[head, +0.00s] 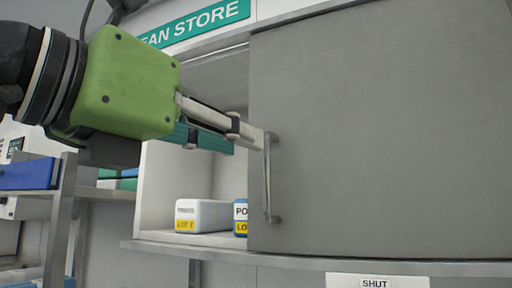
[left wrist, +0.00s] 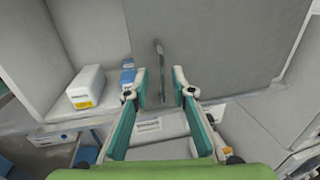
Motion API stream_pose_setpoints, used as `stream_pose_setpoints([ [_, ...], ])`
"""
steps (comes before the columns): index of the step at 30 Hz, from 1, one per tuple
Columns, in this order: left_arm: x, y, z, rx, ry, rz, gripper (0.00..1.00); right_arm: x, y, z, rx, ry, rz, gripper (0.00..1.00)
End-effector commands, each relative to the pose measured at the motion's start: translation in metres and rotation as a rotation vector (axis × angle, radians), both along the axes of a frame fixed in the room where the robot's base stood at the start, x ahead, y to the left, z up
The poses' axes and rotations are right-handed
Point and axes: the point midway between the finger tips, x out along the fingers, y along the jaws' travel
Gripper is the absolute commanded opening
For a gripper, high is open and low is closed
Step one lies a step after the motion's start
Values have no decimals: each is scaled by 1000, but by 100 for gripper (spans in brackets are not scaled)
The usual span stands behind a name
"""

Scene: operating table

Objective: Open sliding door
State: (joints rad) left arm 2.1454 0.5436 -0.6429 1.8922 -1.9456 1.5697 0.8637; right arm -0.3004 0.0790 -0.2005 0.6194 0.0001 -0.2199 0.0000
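The grey sliding door (head: 385,130) covers the right part of the wall cabinet in the head view. Its upright metal bar handle (head: 267,185) is near the door's left edge. My left gripper (head: 256,138) comes in from the left, with its fingertips at the upper part of the handle. In the left wrist view my left gripper (left wrist: 161,76) is open, and the handle (left wrist: 160,62) shows between the fingertips with a gap on both sides. The door (left wrist: 215,45) lies behind. I cannot tell whether a finger touches the door. My right gripper is not in view.
Left of the door the cabinet is open, with a white box (head: 203,215) and a blue-and-white box (head: 240,217) on its shelf. A green store sign (head: 205,22) is above. A rack with a blue bin (head: 28,174) stands at left. A SHUT label (head: 376,282) is below.

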Motion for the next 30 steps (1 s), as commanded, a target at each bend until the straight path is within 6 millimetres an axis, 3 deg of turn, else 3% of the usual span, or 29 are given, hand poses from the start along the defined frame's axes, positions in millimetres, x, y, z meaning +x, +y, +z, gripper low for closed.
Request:
stream_pose_setpoints([
  [3,-19,12,1,-1,-3,1,23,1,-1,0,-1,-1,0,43],
  [9,-37,22,0,0,0,0,23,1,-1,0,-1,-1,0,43],
  [30,-39,24,0,1,1,0,23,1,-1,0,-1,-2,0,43],
])
